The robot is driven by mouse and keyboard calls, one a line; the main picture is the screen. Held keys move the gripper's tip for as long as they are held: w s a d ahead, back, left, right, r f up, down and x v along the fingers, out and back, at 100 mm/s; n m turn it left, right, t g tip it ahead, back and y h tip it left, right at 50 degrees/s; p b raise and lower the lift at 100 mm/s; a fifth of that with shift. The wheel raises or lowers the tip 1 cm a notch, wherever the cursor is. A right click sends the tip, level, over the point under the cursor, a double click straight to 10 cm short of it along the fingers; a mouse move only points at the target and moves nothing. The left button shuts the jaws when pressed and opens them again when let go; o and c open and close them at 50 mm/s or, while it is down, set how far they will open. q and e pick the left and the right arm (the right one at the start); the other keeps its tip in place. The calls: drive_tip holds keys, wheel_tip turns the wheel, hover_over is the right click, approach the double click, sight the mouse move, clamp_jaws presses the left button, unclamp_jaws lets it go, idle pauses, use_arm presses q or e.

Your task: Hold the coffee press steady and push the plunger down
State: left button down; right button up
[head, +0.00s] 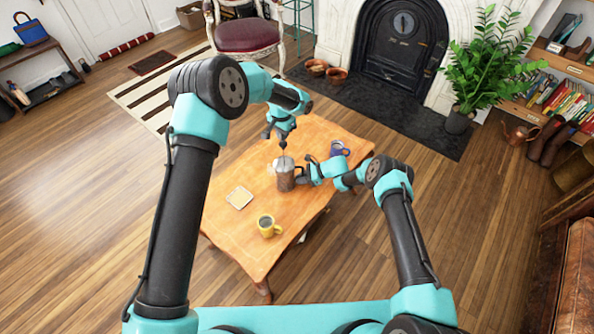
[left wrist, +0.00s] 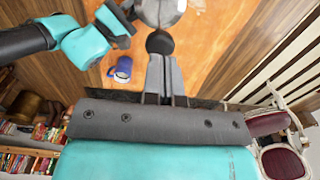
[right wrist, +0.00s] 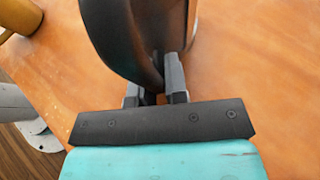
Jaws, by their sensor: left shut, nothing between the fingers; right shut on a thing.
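The coffee press (head: 286,181) stands upright on the wooden table, with a dark body and a pale metal lid. My right gripper (head: 303,174) is shut on its black handle (right wrist: 128,40), seen close in the right wrist view. My left gripper (head: 283,143) is above the press, pointing down, its fingers shut and empty. In the left wrist view, the dark round plunger knob (left wrist: 160,42) is right at the tips of my left gripper (left wrist: 164,58), with the metal lid (left wrist: 160,10) beyond. I cannot tell whether the fingertips touch the knob.
A blue mug (head: 339,149) stands at the table's right and a yellow mug (head: 268,226) near its front. A pale square item (head: 239,197) lies to the left. The table (head: 257,256) has clear room around them. A red-seated chair (head: 248,36) is behind.

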use_arm(q)
hover_over(284, 163)
drive_tip(key=shift+w+f, duration=0.15)
drive_tip(key=shift+f, duration=4.65)
idle(1.3)
drive_tip(key=shift+r, duration=2.6)
drive_tip(key=shift+r, duration=0.1)
wheel_tip(284, 163, up, 12)
